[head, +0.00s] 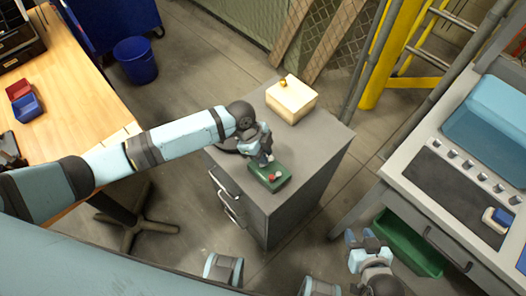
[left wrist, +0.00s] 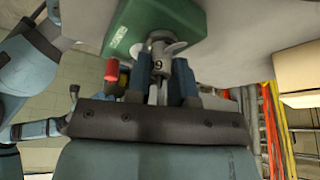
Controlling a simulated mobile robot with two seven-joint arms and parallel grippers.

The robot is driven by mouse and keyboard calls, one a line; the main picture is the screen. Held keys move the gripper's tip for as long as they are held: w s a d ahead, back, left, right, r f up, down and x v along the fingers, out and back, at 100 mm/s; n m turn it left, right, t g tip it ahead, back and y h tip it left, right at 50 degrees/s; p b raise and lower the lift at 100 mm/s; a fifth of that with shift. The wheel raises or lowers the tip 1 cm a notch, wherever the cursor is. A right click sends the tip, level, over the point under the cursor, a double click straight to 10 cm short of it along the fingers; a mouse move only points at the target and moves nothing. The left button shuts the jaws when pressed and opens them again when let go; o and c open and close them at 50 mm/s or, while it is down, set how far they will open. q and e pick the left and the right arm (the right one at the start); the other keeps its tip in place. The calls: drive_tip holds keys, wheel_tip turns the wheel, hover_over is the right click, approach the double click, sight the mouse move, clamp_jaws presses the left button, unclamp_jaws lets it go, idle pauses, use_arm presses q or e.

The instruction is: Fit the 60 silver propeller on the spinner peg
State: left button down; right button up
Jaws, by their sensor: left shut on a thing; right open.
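My left gripper (left wrist: 161,82) is shut on a silver propeller (left wrist: 170,48) in the left wrist view. A dark mark like a 9 shows on its hub; the full number cannot be read. The propeller is right against the green block (left wrist: 130,30); I cannot tell whether it touches. In the head view the left gripper (head: 264,160) is at the far edge of the green block (head: 268,186), and the propeller is mostly hidden. A cream block (head: 289,103) with a small brass peg (head: 283,84) stands behind; I cannot tell if this is the spinner peg. My right gripper (head: 366,240) is open and empty.
A red peg (left wrist: 111,70) stands out from the green block beside the gripper. Both blocks are on a grey cabinet (head: 317,144), with bare top between them and to the right. A workbench (head: 440,190) with a blue tank (head: 495,115) is at right; a wooden table (head: 70,90) at left.

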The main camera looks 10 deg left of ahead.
use_arm(q)
drive_tip(key=c, duration=0.9)
unclamp_jaws()
drive_tip(key=p+v, duration=0.1)
drive_tip(key=v, duration=0.4)
drive_tip(key=d+p+v, duration=0.1)
drive_tip(key=p+v, duration=0.1)
drive_tip(key=v, duration=0.4)
drive_tip(key=p+v, duration=0.1)
drive_tip(key=v, duration=0.5)
drive_tip(key=shift+s+d+r, duration=0.1)
drive_tip(key=shift+r, duration=0.45)
drive_tip(key=shift+d, duration=0.1)
